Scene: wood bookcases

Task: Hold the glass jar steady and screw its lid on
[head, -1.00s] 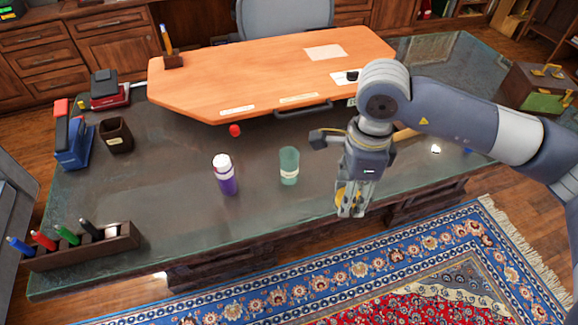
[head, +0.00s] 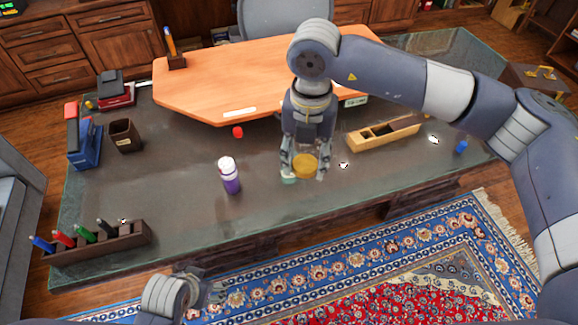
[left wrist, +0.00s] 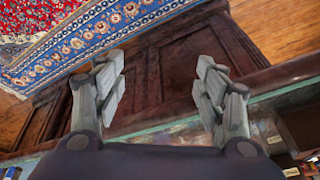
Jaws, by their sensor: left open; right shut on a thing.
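The glass jar (head: 289,179) stands on the dark desk and is greenish. Most of it is hidden behind my right gripper and the lid. My right gripper (head: 304,170) is shut on the round golden lid (head: 305,164) and holds it in front of the jar in the head view. I cannot tell whether lid and jar touch. My left gripper (head: 212,288) is at the bottom of the head view, over the floor in front of the desk and well apart from the jar. In the left wrist view its fingers (left wrist: 157,95) are open and empty.
A purple and white bottle (head: 229,176) stands left of the jar. A red ball-like object (head: 238,132) lies behind. A wooden tray (head: 365,142) is to the right. A pen rack (head: 100,243) and a dark cup (head: 124,136) stand at the left. The desk's front middle is clear.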

